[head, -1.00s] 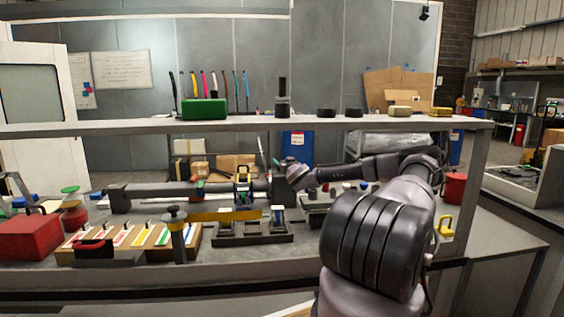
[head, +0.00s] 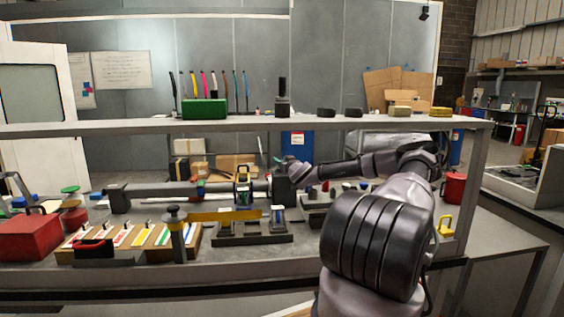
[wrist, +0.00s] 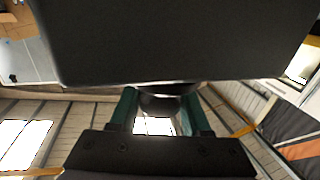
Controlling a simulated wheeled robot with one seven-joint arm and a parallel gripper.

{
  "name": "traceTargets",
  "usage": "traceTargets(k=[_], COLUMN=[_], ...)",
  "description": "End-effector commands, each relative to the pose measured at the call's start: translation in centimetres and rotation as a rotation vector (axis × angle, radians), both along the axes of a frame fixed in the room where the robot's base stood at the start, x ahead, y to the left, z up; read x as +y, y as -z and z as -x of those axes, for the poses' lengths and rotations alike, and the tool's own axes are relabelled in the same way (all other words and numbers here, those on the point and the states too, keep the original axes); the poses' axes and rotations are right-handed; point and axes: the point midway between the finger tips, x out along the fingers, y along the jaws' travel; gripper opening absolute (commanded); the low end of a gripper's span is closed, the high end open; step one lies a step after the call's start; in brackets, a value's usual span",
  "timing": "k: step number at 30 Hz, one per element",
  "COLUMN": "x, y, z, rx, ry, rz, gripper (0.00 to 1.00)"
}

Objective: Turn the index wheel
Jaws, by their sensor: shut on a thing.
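A long dark tube fixture (head: 155,194) lies along the bench, with a dark upright end block (head: 283,188) at its right end. My gripper (head: 274,157) is at the top of that block, reached from the right and small in the head view. In the wrist view my gripper (wrist: 157,112) has green fingers on both sides of a dark rounded piece (wrist: 160,104), which I take for part of the index wheel. It is shut on this piece. A large dark plate (wrist: 180,40) fills the top of the wrist view and hides most of the wheel.
A shelf (head: 250,124) with a green box (head: 204,109) runs above the bench. In front stand a yellow bar on a post (head: 225,215), a wooden rack of coloured tags (head: 125,245) and a red box (head: 28,238). A red can (head: 454,187) stands at the right.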

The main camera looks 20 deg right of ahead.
Motion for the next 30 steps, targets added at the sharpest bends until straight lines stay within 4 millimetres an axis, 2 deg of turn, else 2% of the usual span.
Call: traceTargets(k=[13,29,30], x=[0.8,0.8,0.8], y=[-0.3,-0.2,-0.2], z=[0.0,0.1,0.1], rx=[-0.005,0.002,0.002], ry=[-0.276,-0.321,-0.32], rz=[-0.001,0.007,0.007], gripper=[0.0,0.0,0.62])
